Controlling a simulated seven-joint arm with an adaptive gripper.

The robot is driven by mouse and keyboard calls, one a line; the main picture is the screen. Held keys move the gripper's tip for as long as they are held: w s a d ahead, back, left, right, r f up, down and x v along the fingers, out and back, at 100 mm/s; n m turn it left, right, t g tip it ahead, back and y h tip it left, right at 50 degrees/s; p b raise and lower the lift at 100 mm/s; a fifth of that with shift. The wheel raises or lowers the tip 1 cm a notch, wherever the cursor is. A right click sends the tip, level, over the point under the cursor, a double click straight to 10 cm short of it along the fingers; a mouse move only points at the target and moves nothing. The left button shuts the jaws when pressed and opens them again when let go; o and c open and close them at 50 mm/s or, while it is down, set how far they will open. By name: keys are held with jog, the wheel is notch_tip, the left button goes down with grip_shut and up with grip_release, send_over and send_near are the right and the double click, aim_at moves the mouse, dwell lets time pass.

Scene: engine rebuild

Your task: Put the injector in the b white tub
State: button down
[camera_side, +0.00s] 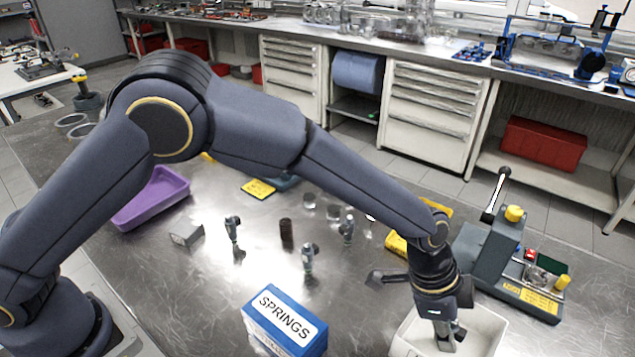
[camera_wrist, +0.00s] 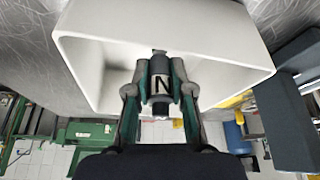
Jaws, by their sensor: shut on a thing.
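The white tub (camera_side: 488,325) stands at the lower right of the side view, partly cut off by the bottom edge. It also fills the top of the wrist view (camera_wrist: 165,28), with its opening facing the camera. No letter shows on it. My gripper (camera_side: 442,338) points down over the tub's opening. In the wrist view its green-sided fingers (camera_wrist: 158,90) are shut on a dark cylindrical part with a white label marked N (camera_wrist: 160,83), which I take as the injector. The part's lower end is at the tub's opening; I cannot tell whether it touches the floor.
A blue SPRINGS box (camera_side: 285,322) stands left of the tub. Several small metal parts (camera_side: 308,258) stand mid-table, with a dark cylinder (camera_side: 286,232) among them. A purple tray (camera_side: 152,198) lies further left. A grey bench device with a lever (camera_side: 488,255) stands behind and right of the tub.

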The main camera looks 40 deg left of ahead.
jog(key=shift+f, duration=0.25)
jog(key=c, duration=1)
grip_release()
jog(key=shift+f, duration=0.1)
jog(key=a+r+n+t, duration=0.1)
jog(key=a+r+n, duration=0.2)
jog(key=a+r, duration=1.3)
jog(key=s+a+r+n+t+y, duration=0.15)
jog(key=s+a+r+n, duration=0.25)
jog(key=a+r, duration=0.5)
jog(key=s+a+f+n+y, duration=0.1)
jog(key=s+a+n, duration=0.1)
jog(key=s+a, duration=0.2)
jog(key=s+a+f+n+t, duration=0.1)
jog(key=s+a+n, duration=0.2)
jog(key=s+a, duration=0.2)
jog(key=s+a+f+n+t+y, duration=0.1)
jog(key=s+a+n, duration=0.2)
jog(key=s+a, duration=0.2)
jog(key=shift+a+f+y, duration=0.15)
jog(key=shift+a+y, duration=0.2)
jog(key=shift+a, duration=1.35)
